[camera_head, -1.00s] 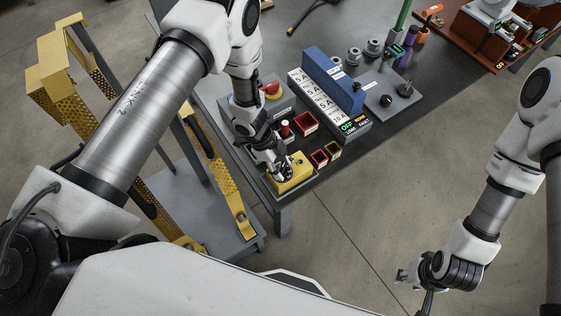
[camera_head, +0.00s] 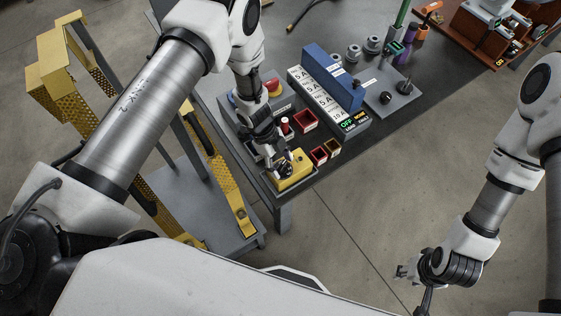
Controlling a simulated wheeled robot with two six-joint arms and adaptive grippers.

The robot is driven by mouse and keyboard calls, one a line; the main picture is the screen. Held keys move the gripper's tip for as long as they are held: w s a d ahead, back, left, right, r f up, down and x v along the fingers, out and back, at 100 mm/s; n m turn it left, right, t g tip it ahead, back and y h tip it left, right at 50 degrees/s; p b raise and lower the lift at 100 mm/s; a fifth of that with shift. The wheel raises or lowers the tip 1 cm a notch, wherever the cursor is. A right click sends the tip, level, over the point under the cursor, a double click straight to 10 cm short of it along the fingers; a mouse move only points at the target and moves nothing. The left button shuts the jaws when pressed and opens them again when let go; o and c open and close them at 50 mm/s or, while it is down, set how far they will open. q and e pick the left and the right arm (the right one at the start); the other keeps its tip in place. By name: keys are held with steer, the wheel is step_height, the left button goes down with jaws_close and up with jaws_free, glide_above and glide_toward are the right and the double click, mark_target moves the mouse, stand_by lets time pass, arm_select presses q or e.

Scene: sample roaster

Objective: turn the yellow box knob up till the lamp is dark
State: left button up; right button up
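The yellow box (camera_head: 293,180) sits at the near left corner of the dark table. My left gripper (camera_head: 286,166) points down at the top of the box, right at its dark knob, and hides most of the knob. I cannot tell whether its fingers touch or grip the knob. No lamp can be made out on the yellow box from here. My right gripper (camera_head: 412,277) hangs over the bare floor at the lower right, away from the table; its fingers are too small to read.
Small red bins (camera_head: 306,121) stand just behind the yellow box. A blue unit (camera_head: 333,77) with white labelled panels and a lit display (camera_head: 351,122) is beyond them. A red button (camera_head: 273,87) sits on a grey box. A yellow step ladder (camera_head: 75,85) stands left of the table.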

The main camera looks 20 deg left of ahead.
arm_select(q)
steer(key=v, duration=1.2)
stand_by(0.3)
steer(key=s+d+f+n+t+h, duration=0.15)
steer(key=s+d+f+n, duration=0.3)
steer(key=s+n, duration=0.5)
steer(key=s+a+f+n+y, duration=0.2)
steer(key=s+a+n, duration=0.3)
steer(key=s+n, duration=0.1)
steer(key=s+a+f+n+y+b, duration=0.1)
steer(key=s+a+f+n+y, duration=0.1)
steer(key=s+a+n, duration=0.4)
steer(key=shift+s+a+f+y, duration=0.15)
steer(key=shift+s+f+y, duration=0.2)
steer(key=shift+y, duration=0.5)
